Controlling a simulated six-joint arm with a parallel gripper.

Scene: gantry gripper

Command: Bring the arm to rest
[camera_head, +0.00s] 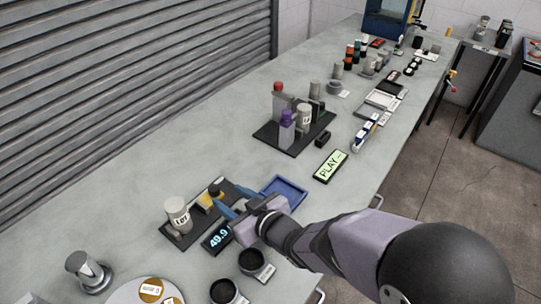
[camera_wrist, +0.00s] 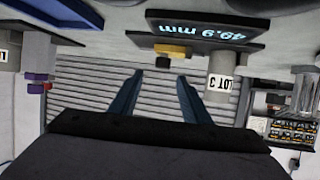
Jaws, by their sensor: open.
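My gripper (camera_head: 229,201) is low over the near part of the bench, with my arm reaching in from the lower right. In the wrist view my gripper (camera_wrist: 160,76) has its two blue fingers apart, with nothing held between them. A yellow block with a black knob (camera_head: 208,199) sits on a dark tray just beyond the fingertips; it also shows in the wrist view (camera_wrist: 172,50). A grey cylinder labelled LOT (camera_head: 178,216) stands on the same tray, left of the fingers. A display reading 49.9 (camera_head: 217,238) lies close beside my gripper.
A blue tray (camera_head: 298,205) lies right of my gripper. Two black round cups (camera_head: 252,262) and a white round plate (camera_head: 125,292) are near the front. A dark board (camera_head: 262,138) with bottles and a PLAY sign (camera_head: 330,166) stand farther back. The bench's left strip is clear.

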